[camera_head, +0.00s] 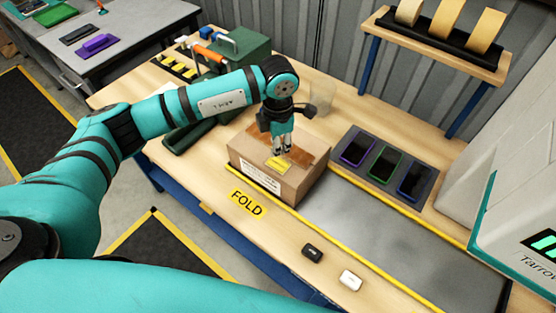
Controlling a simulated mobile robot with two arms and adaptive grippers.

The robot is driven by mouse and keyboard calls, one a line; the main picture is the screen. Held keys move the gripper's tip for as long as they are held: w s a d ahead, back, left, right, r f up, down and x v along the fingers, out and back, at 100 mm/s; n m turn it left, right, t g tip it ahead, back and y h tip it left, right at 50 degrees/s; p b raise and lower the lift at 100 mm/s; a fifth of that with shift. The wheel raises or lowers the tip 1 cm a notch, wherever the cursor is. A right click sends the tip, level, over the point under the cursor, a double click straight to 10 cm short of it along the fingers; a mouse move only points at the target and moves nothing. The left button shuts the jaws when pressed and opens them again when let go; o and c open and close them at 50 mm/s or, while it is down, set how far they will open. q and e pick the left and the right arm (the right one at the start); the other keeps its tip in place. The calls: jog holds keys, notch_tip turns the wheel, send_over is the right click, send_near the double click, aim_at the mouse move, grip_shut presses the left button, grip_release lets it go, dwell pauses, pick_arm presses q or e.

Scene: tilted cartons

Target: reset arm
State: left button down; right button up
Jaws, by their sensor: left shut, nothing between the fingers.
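My left arm comes in from the left and reaches over the workbench. My left gripper (282,145) points down just over the top of a brown carton (278,186). It is shut with nothing between its fingers. I cannot tell whether the fingertips touch the carton. The carton is closed on top, with brown tape, a yellow label (278,165) and a white printed label on its front. A teal arm part of mine crosses the lower left of the picture. My right gripper is not in view.
A dark tray (429,189) with several phones lies right of the carton. A black item (312,252) and a white item (350,280) lie near the front edge. A green toolbox (236,52) stands behind my arm. A tape rack (437,45) stands at the back.

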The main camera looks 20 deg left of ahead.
pick_arm(q)
jog(key=shift+r, duration=0.75)
